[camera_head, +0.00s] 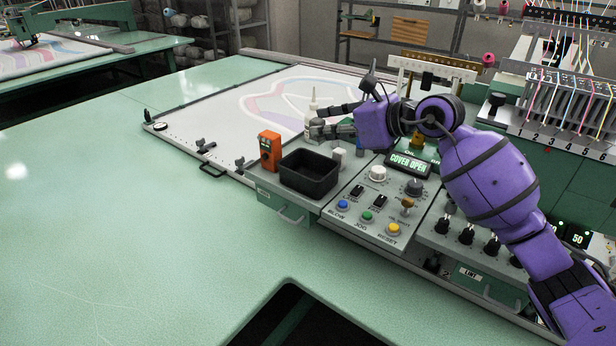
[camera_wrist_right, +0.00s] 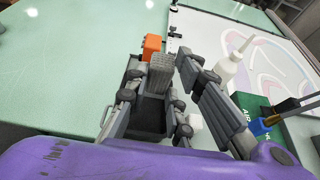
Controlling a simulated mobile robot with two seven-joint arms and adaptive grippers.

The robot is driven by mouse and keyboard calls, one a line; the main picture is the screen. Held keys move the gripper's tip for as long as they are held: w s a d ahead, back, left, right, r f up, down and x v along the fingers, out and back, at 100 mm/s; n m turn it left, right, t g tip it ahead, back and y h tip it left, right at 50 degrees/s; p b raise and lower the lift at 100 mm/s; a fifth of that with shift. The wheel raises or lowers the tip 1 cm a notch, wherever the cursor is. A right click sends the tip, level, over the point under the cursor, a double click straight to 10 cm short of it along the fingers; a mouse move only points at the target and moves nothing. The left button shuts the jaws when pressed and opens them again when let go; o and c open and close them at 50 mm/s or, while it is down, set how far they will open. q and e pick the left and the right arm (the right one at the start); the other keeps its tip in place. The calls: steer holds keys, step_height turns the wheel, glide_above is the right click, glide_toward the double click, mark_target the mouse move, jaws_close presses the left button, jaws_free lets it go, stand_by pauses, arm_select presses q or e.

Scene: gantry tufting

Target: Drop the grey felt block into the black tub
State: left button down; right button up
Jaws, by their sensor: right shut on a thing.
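The grey felt block (camera_wrist_right: 160,74) is a ribbed grey piece between the fingertips of my right gripper (camera_wrist_right: 156,82) in the wrist view. My right gripper is shut on it. In the head view my right gripper (camera_head: 319,121) hangs above the control panel, just beyond and to the right of the tub; the block is hard to make out there among the dark fingers. The black tub (camera_head: 309,181) is an open rectangular box on the panel's left part. In the wrist view the tub (camera_wrist_right: 150,118) shows below the block, partly covered by the fingers. My left gripper is not in view.
An orange box (camera_head: 269,151) stands beside the tub's left side. A small pale block (camera_head: 339,155) stands at its right. A white nozzle bottle (camera_head: 311,112) is close behind the gripper. Knobs and buttons (camera_head: 367,216) fill the panel to the right. The green table (camera_head: 130,225) is clear.

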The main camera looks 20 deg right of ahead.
step_height(320, 180, down, 3)
steer(key=shift+r+b, duration=0.1)
steer(key=shift+b, duration=0.3)
steer(key=o, duration=0.9)
steer(key=shift+o, duration=0.6)
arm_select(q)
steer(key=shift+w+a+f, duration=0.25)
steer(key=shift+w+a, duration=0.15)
arm_select(e)
glide_toward(323, 140)
steer(key=v, duration=0.3)
steer(key=shift+s+r, duration=0.1)
steer(key=shift+r, duration=0.15)
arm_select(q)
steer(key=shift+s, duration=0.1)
arm_select(e)
steer(key=shift+f, duration=0.1)
